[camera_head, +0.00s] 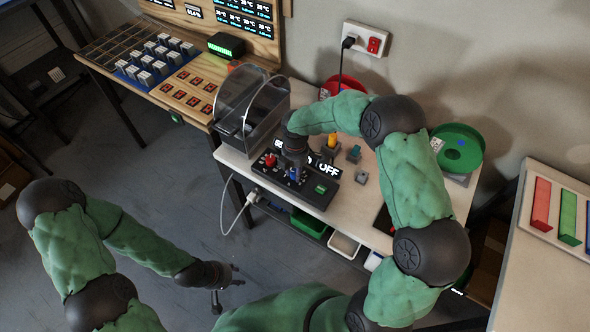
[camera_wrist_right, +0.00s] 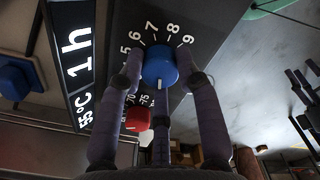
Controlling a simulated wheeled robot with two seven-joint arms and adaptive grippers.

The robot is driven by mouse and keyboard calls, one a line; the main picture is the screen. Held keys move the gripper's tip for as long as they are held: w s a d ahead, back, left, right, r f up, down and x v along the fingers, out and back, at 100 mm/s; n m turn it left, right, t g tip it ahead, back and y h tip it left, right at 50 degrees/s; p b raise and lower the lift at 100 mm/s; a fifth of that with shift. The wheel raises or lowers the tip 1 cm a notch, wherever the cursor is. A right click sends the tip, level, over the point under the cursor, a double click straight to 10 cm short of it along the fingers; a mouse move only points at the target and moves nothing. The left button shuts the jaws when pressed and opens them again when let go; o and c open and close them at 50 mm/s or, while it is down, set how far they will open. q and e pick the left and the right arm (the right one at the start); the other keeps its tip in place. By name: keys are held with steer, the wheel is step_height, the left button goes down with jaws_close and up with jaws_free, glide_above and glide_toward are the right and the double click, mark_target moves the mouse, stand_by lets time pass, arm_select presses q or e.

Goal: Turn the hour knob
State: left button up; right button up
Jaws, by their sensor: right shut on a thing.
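The control panel (camera_head: 300,188) at the table's front has a red knob (camera_head: 270,160), a blue knob (camera_head: 294,174) and a green button (camera_head: 320,189). In the right wrist view the blue hour knob (camera_wrist_right: 159,66) is ringed by numbers such as 5 to 9, and its white mark points down the picture. My right gripper (camera_head: 294,163) is over the panel, with its fingers shut around the blue knob. The red knob (camera_wrist_right: 138,119) is close beside the fingers. A display (camera_wrist_right: 80,55) reads 55°C and 1h. My left gripper (camera_head: 228,284) is open and empty above the floor.
A clear-lidded box (camera_head: 250,105) stands behind the panel. A green round tray (camera_head: 457,148) and small coloured buttons (camera_head: 353,153) are on the white table. A wooden bench (camera_head: 140,92) with grey blocks is at the left. Open floor lies around my left gripper.

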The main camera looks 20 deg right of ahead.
steer(key=m, duration=0.3)
steer(key=shift+m, duration=0.4)
steer(key=m, duration=0.9)
steer(key=m+b, duration=0.1)
steer(key=m, duration=0.2)
steer(key=shift+s+m, duration=0.1)
steer(key=shift+m, duration=0.2)
steer(key=m, duration=0.4)
steer(key=shift+f+b, duration=0.1)
steer(key=shift+b, duration=0.25)
steer(key=m, duration=0.4)
steer(key=shift+b, duration=0.4)
steer(key=m+b, duration=0.1)
steer(key=m, duration=0.3)
steer(key=shift+a+m, duration=0.1)
steer(key=shift+m, duration=0.2)
steer(key=shift+m+b, duration=0.35)
steer(key=shift+m, duration=1.65)
